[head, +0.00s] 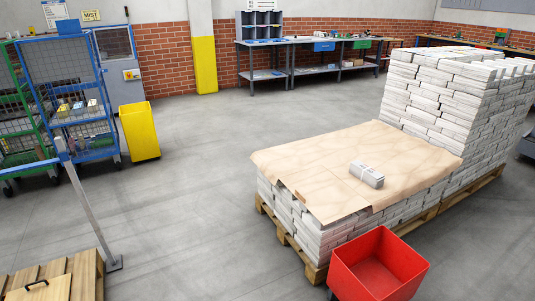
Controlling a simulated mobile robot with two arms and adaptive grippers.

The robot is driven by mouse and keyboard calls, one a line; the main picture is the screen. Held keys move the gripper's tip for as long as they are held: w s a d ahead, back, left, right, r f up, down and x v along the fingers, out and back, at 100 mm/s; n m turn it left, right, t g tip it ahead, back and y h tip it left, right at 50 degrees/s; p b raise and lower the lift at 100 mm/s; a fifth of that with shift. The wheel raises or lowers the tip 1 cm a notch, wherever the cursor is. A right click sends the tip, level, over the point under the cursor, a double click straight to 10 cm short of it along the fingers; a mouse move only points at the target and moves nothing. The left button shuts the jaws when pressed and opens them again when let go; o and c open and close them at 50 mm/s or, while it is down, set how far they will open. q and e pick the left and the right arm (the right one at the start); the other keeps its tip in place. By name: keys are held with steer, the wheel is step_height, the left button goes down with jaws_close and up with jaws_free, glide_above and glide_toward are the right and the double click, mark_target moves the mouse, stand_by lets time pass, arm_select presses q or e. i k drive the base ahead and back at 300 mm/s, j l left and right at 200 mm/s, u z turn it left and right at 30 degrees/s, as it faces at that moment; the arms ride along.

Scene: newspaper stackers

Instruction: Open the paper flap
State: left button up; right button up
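A large brown paper sheet (337,163) lies over a low stack of newspaper bundles (310,229) on a wooden pallet (289,240). Its surface is creased, and a seam or fold line runs across its near part. The near edge hangs a little over the stack and looks uneven at the near left corner. I cannot tell which part of the sheet is a loose flap. Neither of my grippers is in view.
A tall newspaper stack (455,100) stands behind right. A red bin (378,266) stands close to the pallet's near side. A yellow bin (140,131) and a blue mesh cart (72,95) are at left. A metal post (92,213) stands near left. The floor between is clear.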

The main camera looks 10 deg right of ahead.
mark_target(329, 200)
steer(key=i+z, duration=0.25)
steer(key=i, duration=0.2)
steer(key=i+j+z, duration=0.25)
steer(key=i, duration=0.2)
steer(key=i+j+z, duration=0.25)
steer(key=i, duration=0.2)
steer(key=i+j+z, duration=0.25)
steer(key=i+j, duration=0.05)
steer(key=i, duration=0.1)
